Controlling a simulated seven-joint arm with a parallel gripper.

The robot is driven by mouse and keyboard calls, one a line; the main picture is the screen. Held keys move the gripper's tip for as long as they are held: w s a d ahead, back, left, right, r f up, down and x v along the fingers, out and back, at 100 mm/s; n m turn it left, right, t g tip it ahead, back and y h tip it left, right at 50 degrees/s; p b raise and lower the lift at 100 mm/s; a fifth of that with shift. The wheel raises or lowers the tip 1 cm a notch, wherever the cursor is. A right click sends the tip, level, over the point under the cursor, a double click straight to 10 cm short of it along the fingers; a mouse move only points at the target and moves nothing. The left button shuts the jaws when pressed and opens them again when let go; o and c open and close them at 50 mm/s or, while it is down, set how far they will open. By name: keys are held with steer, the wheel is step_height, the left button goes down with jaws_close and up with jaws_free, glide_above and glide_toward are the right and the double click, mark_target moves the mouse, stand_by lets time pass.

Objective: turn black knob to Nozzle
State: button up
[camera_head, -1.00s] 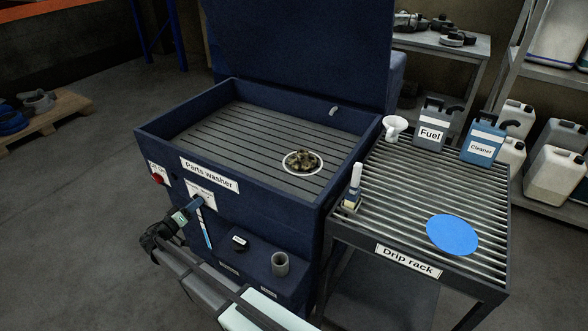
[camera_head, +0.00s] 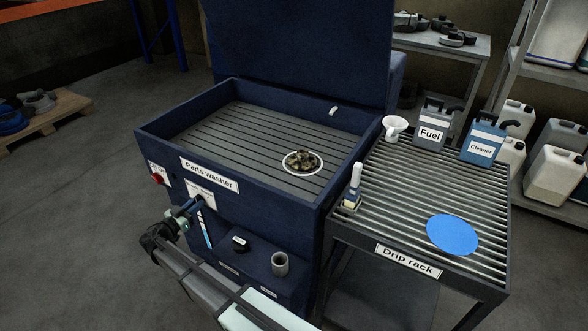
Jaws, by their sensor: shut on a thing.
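The blue parts washer (camera_head: 235,205) stands in the middle, its lid up. On its front, under the name plate, is a white label (camera_head: 206,188) whose print is too small to read. The black knob (camera_head: 200,199) is at this label's lower edge, small and mostly hidden by my gripper. My gripper (camera_head: 194,205) reaches it from the lower left and is shut on it. I cannot tell which word the knob points to.
A red switch (camera_head: 158,179) is to the left on the washer's front. A blue gauge strip (camera_head: 208,234) runs just below the knob. The drip rack (camera_head: 407,261) stands at right.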

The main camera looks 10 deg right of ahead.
steer(key=m, duration=0.7)
steer(key=shift+s+d+f+m, duration=0.1)
steer(key=shift+m, duration=0.3)
steer(key=o, duration=1.5)
steer(key=shift+v, duration=3.5)
